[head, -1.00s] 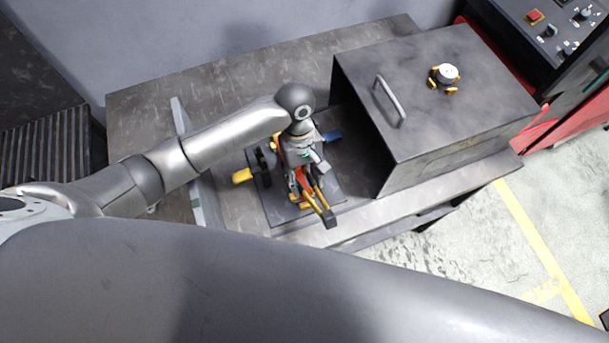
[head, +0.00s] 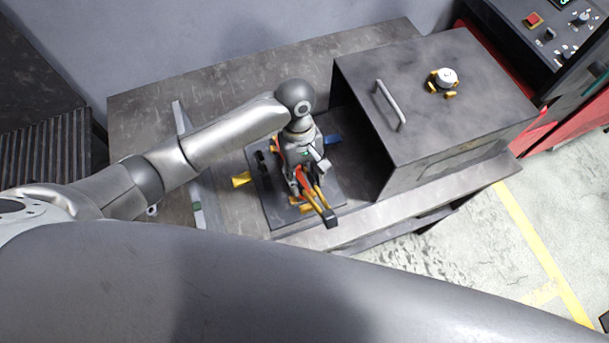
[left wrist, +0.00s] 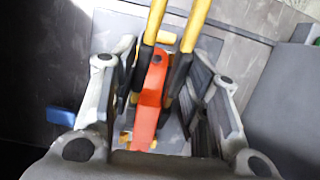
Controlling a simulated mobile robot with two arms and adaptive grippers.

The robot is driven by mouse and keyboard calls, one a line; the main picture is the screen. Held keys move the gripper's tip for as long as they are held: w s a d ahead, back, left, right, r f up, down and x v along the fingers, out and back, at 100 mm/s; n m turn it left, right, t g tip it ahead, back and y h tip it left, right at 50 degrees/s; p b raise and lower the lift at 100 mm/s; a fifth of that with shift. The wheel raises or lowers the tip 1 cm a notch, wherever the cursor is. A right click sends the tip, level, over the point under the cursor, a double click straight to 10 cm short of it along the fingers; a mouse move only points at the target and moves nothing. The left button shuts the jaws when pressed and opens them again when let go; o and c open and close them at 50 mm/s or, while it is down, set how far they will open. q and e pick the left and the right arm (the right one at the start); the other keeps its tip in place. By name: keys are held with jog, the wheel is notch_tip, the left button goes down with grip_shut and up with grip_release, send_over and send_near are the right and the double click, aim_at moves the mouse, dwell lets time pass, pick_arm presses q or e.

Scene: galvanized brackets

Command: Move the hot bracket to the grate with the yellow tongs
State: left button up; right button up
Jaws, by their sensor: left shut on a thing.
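The yellow tongs (head: 319,192) show below my left gripper, their black joined end (head: 329,218) toward the table's front edge. In the left wrist view, their two yellow arms (left wrist: 192,28) run into black parts between my finger links. An orange-red piece (left wrist: 150,100), apparently the hot bracket, lies between these arms and shows in the head view (head: 302,178). My left gripper (head: 308,182) is shut on the tongs, low over a dark plate (head: 270,212). Whether the tongs touch the bracket is hidden. A dark slatted surface (head: 45,138), possibly the grate, is at far left. My right gripper is out of view.
A large dark metal box (head: 440,100) with a handle stands right of the gripper. A yellow piece (head: 241,179) and a blue piece (head: 333,139) lie near the gripper. The table's back left (head: 145,115) is clear.

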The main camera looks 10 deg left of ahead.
pick_arm(q)
jog(key=shift+r, duration=0.55)
notch_tip(320, 180, up, 9)
dwell(0.5)
jog(key=shift+f, duration=0.15)
